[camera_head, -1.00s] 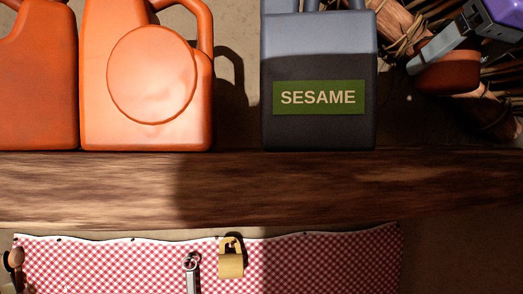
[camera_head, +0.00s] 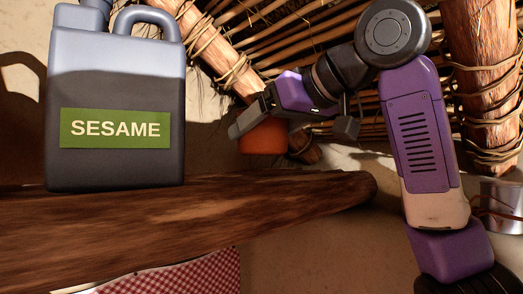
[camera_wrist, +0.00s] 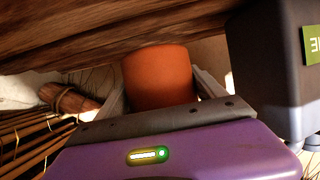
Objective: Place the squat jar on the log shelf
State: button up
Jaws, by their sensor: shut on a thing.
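The squat jar, a small terracotta-orange pot (camera_head: 264,138), hangs in my gripper (camera_head: 245,122) to the right of the SESAME can. It also shows in the wrist view (camera_wrist: 158,78) between my two grey fingers, which are shut on it. The log shelf (camera_head: 190,218) is a brown beam running across the head view, its right end rounded. In the head view the jar's bottom shows a little above the shelf's top edge, near its right part. Whether it is over the shelf or behind it, I cannot tell. My fingers hide the jar's upper part in the head view.
A grey SESAME can (camera_head: 115,110) stands on the shelf to the left and also shows close on the right in the wrist view (camera_wrist: 270,60). Lashed poles (camera_head: 225,60) slope behind my gripper. A checked cloth (camera_head: 190,275) hangs below. A metal tin (camera_head: 500,205) is at far right.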

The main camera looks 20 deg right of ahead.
aim_at(263, 152)
jog(key=shift+f+p, duration=0.35)
jog(key=shift+f, duration=1.65)
jog(key=shift+f, duration=0.15)
jog(key=o, duration=1.9)
jog(key=b+v, duration=0.3)
jog(key=v, duration=0.9)
jog(key=shift+r, duration=0.25)
